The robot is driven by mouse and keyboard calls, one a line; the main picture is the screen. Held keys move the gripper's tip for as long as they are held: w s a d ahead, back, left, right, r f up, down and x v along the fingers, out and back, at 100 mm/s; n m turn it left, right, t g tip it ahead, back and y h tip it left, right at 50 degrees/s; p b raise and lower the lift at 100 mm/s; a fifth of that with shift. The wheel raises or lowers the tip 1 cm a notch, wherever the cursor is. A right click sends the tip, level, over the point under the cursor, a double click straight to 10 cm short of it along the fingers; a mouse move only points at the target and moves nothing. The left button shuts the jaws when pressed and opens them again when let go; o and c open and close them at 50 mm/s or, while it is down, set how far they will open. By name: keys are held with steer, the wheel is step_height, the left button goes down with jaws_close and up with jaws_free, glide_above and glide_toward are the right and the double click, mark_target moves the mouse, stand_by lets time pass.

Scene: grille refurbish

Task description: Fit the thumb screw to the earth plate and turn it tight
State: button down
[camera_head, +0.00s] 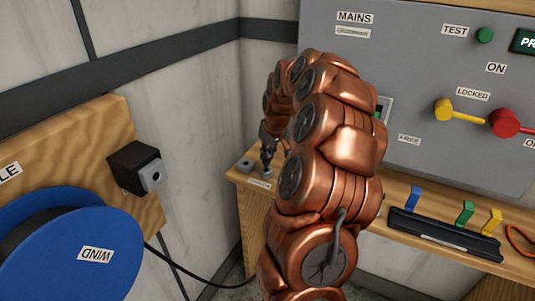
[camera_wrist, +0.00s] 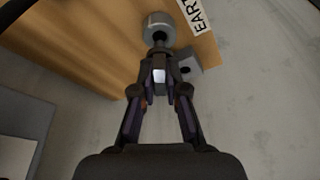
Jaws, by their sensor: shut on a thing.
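My gripper (camera_head: 267,153) points down over the left end of the wooden shelf, and its fingers also show in the wrist view (camera_wrist: 158,82). The fingers are shut on a small piece, taken to be the thumb screw (camera_wrist: 159,75); only a pale bit shows between the tips. Just beyond the tips is a round grey fitting (camera_wrist: 158,20) beside the "EART…" label (camera_wrist: 193,14). I take it to be the earth plate's fitting; it also shows under my gripper in the head view (camera_head: 266,173). I cannot tell whether the screw touches or enters it.
A grey block with a dark hole (camera_wrist: 188,67) sits close beside, also at the shelf's left end (camera_head: 245,166). The grey mains panel (camera_head: 415,60) stands behind the shelf. A black tray (camera_head: 445,238) with coloured tabs lies to the right. A blue reel (camera_head: 60,245) is at left.

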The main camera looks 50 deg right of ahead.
steer(key=shift+f+b, duration=0.85)
steer(key=shift+f, duration=0.6)
steer(key=c, duration=1.1)
jaws_free()
steer(key=v, duration=1.2)
